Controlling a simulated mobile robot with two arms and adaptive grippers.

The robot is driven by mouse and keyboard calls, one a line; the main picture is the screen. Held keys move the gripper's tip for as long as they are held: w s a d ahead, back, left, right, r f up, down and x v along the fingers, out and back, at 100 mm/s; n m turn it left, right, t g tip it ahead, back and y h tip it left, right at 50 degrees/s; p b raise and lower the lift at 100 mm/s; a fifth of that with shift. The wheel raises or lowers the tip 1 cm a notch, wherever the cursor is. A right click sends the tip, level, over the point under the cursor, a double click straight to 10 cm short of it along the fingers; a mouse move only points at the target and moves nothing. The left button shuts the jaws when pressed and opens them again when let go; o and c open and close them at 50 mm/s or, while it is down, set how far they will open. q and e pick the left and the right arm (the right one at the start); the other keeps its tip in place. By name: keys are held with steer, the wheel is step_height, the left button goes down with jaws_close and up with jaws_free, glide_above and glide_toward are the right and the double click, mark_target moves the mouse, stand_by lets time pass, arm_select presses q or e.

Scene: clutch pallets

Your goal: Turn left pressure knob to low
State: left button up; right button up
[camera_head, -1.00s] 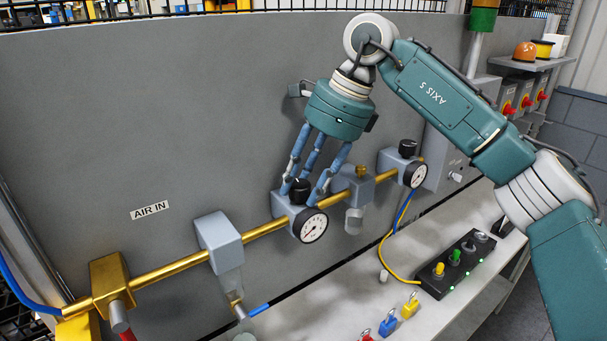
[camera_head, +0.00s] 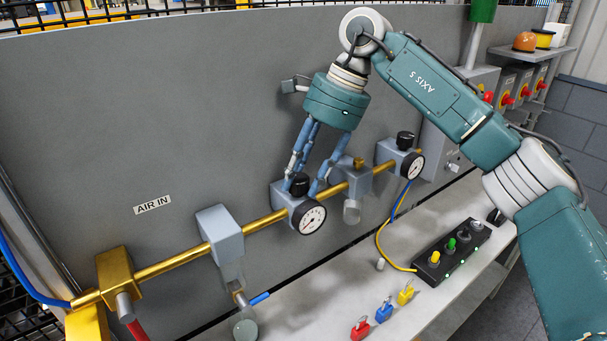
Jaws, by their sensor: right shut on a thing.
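The left pressure knob (camera_head: 299,184) is a black knob on top of a grey regulator block on the brass pipe. A round white gauge (camera_head: 309,217) with a black rim faces out just below it. My right gripper (camera_head: 303,188) comes down from above, with its blue fingers around the knob, shut on it. The fingertips hide part of the knob, and I cannot read its setting. A second black knob (camera_head: 405,139) with its own gauge (camera_head: 412,165) sits further right on the pipe. My left gripper is not in view.
The brass pipe (camera_head: 167,264) runs across a grey panel with an AIR IN label (camera_head: 152,205). A filter block (camera_head: 220,232) stands left of the knob. The shelf below holds red, blue and yellow padlocks (camera_head: 383,311) and a black switch box (camera_head: 452,250).

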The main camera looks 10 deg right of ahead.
steer(key=o, duration=1.1)
steer(key=shift+w+a+r, duration=0.15)
steer(key=shift+w+r, duration=0.05)
steer(key=shift+r, duration=0.15)
steer(key=shift+c, duration=0.2)
steer(key=shift+a+f, duration=0.1)
steer(key=shift+f, duration=0.1)
steer(key=v, duration=1.2)
steer(key=shift+s, duration=0.1)
